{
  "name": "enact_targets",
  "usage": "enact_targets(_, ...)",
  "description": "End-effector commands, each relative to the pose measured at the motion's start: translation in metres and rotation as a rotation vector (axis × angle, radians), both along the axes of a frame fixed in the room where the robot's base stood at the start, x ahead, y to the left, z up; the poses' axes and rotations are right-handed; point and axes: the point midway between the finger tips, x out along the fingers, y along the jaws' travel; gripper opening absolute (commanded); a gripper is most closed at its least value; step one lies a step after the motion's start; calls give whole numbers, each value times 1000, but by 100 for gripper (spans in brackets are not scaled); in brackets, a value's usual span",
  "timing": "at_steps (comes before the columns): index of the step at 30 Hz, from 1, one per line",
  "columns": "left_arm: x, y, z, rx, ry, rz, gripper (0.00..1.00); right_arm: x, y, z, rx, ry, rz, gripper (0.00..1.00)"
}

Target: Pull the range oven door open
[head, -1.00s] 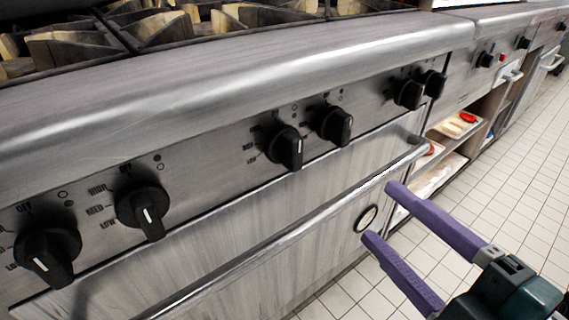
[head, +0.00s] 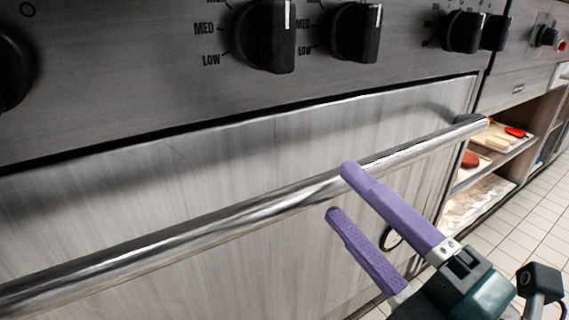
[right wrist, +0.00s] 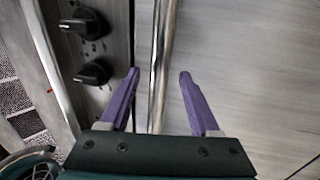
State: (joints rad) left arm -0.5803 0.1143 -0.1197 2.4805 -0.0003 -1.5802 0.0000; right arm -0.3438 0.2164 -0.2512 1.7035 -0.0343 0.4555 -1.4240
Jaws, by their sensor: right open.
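The range oven door (head: 270,240) is a shut grey metal panel below the knob panel. Its long shiny handle bar (head: 210,232) runs across the door's upper part. My right gripper (head: 338,192) is open at the handle, toward its right half, with two purple fingers. In the head view one fingertip overlaps the bar and the other is just below it. In the right wrist view the bar (right wrist: 160,80) passes between the open fingers of the gripper (right wrist: 160,76), nearer the left finger. Contact cannot be told. My left gripper is not in view.
Several black knobs (head: 356,32) sit on the panel above the door. Open shelves with food trays (head: 500,140) stand to the right. The tiled floor (head: 500,222) is clear at the lower right.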

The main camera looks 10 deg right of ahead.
Motion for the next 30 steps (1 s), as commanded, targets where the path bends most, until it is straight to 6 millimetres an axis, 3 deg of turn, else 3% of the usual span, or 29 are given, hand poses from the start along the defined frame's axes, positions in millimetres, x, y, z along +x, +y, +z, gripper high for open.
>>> enact_targets(6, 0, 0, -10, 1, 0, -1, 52, 28, 10, 5, 3, -1, 0, 63)
enact_targets(17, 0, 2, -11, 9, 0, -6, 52, 33, 12, 7, 2, 2, -1, 63)
enact_targets(30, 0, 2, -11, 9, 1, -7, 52, 33, 12, 7, 2, 2, -1, 14)
